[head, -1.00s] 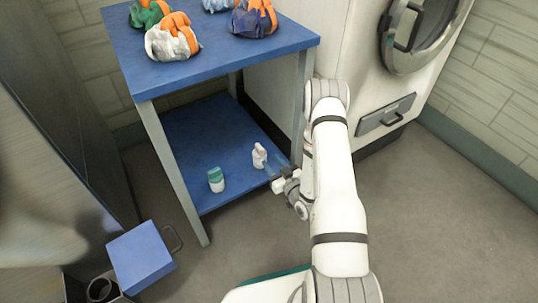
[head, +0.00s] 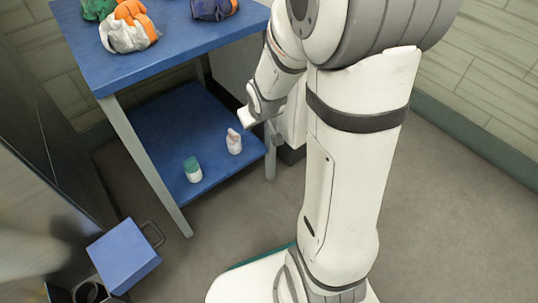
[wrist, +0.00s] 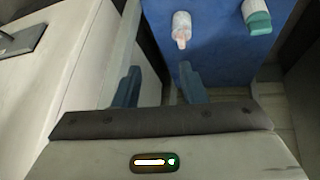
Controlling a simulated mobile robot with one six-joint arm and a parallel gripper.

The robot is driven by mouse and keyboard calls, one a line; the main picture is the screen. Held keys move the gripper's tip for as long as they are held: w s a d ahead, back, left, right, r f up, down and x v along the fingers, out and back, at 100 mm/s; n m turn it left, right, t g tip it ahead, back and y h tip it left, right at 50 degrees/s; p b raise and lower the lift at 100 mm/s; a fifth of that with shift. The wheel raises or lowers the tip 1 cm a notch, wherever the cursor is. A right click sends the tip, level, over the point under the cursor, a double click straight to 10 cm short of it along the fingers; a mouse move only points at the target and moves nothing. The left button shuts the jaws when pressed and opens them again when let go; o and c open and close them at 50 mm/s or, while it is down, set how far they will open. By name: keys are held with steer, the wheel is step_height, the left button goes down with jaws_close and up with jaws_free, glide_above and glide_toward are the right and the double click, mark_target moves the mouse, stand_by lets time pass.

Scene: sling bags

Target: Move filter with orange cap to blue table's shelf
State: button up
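A small white bottle with a pinkish-orange top (head: 234,141) stands upright on the blue table's lower shelf (head: 165,128), near its right front side. It looks like the filter with the orange cap. The wrist view shows it too (wrist: 181,30), beyond my fingertips and apart from them. My gripper (wrist: 160,82) has its two blue-grey fingers spread, with nothing between them. In the head view my gripper (head: 247,118) is at the shelf's right side, behind and above the bottle, partly hidden by my arm.
A white bottle with a teal cap (head: 192,168) stands left of the filter on the shelf. Sling bags (head: 128,28) lie on the blue tabletop (head: 165,55). Table legs (head: 148,168) flank the shelf. A blue-lidded bin (head: 124,255) stands at lower left. Floor at right is clear.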

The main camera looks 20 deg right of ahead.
steer(key=s+a+r+g, duration=0.2)
steer(key=s+r, duration=0.2)
steer(key=s, duration=0.5)
steer(key=s+a+r+m+g, duration=0.1)
steer(key=s+a+r+g, duration=0.1)
steer(key=s, duration=0.8)
steer(key=shift+r+m+g+y, duration=0.3)
steer(key=shift+r+g+y, duration=0.15)
steer(key=shift+r, duration=0.5)
